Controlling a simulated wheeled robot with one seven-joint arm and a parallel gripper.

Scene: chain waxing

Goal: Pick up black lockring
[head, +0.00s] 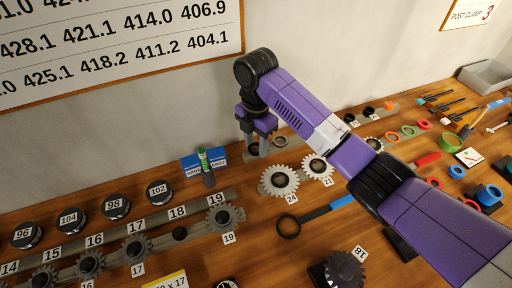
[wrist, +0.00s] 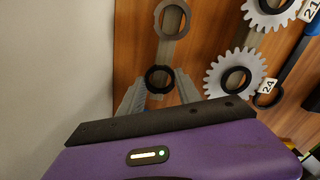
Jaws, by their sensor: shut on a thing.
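The black lockring (wrist: 160,79) is a small dark ring between my two fingertips, at the end of a grey rail in the wrist view. My gripper (wrist: 160,84) is shut on it, with one pale finger on each side. In the head view, my gripper (head: 257,150) points down near the wall at the rail's left end, and its fingers partly hide the ring. I cannot tell whether the ring is clear of the rail.
A grey ring (wrist: 172,19) lies farther along the same rail. Pale gears, one by label 24 (head: 279,181) and one by label 21 (head: 317,167), lie close on the right. A green-capped tube (head: 205,166) stands to the left. The wall (head: 150,110) is close behind.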

